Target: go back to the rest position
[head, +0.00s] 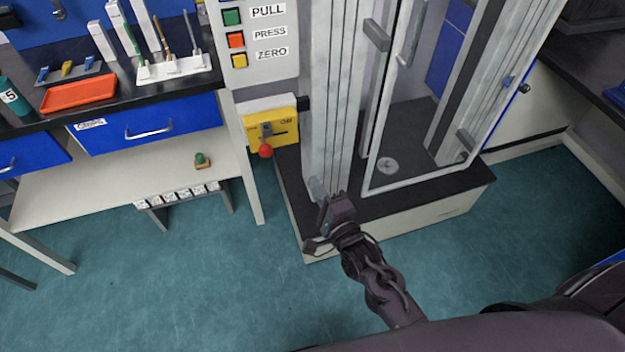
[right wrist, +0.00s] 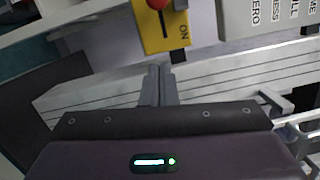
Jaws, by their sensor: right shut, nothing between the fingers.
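My right gripper (head: 322,202) is in front of the lower part of the machine's pale metal column (head: 334,110) in the head view. In the right wrist view its fingers (right wrist: 158,82) are together with nothing between them, and the column lies behind them. I cannot tell whether the fingertips touch the column. My left gripper is not in view.
The machine's glass door (head: 410,100) stands right of the column, above a dark base (head: 440,200). A yellow switch box (head: 284,128) with a red-knobbed lever is on the left. A bench with blue drawers (head: 150,128) stands further left. Teal floor (head: 200,290) is clear in front.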

